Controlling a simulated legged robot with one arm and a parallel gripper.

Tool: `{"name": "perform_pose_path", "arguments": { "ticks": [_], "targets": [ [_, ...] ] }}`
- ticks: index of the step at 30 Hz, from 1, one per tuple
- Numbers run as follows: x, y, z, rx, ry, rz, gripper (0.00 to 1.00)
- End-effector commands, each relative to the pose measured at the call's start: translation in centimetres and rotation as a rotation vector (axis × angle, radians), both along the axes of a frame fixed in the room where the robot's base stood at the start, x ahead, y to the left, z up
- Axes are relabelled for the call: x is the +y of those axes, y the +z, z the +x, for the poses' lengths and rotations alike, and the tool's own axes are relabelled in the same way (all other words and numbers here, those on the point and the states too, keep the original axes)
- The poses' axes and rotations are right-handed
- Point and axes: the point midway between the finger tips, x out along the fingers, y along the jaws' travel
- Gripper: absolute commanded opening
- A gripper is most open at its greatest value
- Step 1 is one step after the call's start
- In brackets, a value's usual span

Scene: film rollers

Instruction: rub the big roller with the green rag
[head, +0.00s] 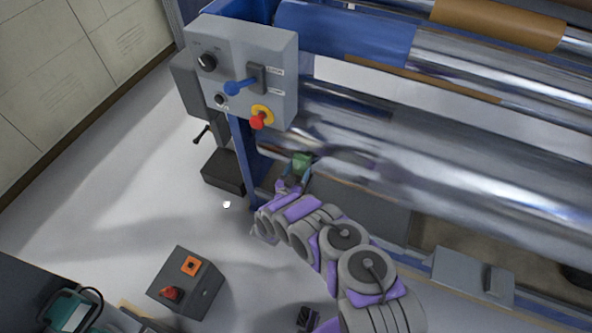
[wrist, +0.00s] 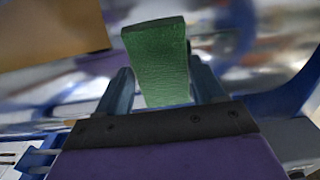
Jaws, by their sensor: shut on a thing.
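The big roller (head: 440,175) is a wide, shiny metal cylinder running across the right side of the head view. My gripper (head: 293,178) is at the left end of this roller, just below the control box. It is shut on the green rag (head: 302,160), which sticks out beyond the fingers toward the roller. In the wrist view the green rag (wrist: 158,62) stands upright between the two fingers of my gripper (wrist: 160,90). Whether the rag touches the roller cannot be told. The roller surface is blurred in the wrist view.
A grey control box (head: 240,65) with a blue lever (head: 238,87) and red button (head: 258,121) is close above my gripper. A blue frame post (head: 243,150) stands left of it. A small grey box (head: 187,282) is at lower left. The pale floor (head: 110,190) is open.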

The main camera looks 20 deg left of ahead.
Motion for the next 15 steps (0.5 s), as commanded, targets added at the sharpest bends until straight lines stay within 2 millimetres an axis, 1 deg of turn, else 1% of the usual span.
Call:
{"name": "perform_pose_path", "arguments": {
  "ticks": [9,15],
  "targets": [
    [-2.5,0.3,-0.3,0.000,-0.002,-0.002,0.44],
    [-3.0,0.1,-0.4,-0.001,-0.001,-0.001,0.44]
  ]
}}
